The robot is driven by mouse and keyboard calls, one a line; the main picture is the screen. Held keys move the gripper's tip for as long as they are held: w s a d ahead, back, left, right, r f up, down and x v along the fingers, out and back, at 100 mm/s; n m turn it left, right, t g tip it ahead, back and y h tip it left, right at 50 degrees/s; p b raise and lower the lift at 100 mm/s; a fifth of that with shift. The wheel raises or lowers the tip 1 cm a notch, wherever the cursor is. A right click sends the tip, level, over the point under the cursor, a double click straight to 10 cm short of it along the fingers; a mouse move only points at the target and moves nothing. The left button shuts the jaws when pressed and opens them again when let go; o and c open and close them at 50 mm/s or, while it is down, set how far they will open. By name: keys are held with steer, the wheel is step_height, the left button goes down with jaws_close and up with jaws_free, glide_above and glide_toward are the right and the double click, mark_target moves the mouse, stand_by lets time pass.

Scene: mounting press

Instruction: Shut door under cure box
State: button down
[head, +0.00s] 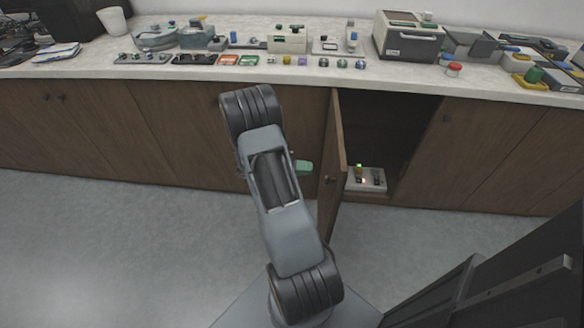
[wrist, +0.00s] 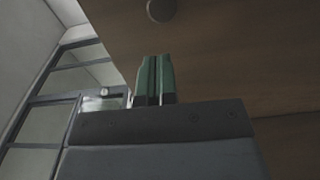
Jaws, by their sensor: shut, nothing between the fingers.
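The cabinet door (head: 333,165) below the grey cure box (head: 408,37) stands swung out from the counter, showing a dark opening to its right. My gripper (head: 304,167) is mostly hidden behind my arm in the head view; its green fingertips show just left of the door's outer face. In the wrist view my gripper (wrist: 154,62) is shut and empty, its green fingers together. A wooden panel (wrist: 225,60), apparently the door, fills much of that view, with a round knob (wrist: 161,10) beyond the fingertips. I cannot tell whether the fingers touch the wood.
Inside the open cabinet sits a pale unit (head: 372,181) with small lit buttons. The countertop (head: 185,72) carries several devices and small parts. Closed cabinet doors (head: 100,125) run to the left. A dark structure (head: 500,285) stands at lower right. The floor (head: 110,240) at left is clear.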

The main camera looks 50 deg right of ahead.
mark_target(335, 169)
steer(key=x, duration=0.6)
steer(key=shift+s+d, duration=0.15)
steer(key=shift+s, duration=0.05)
steer(key=shift+d, duration=0.1)
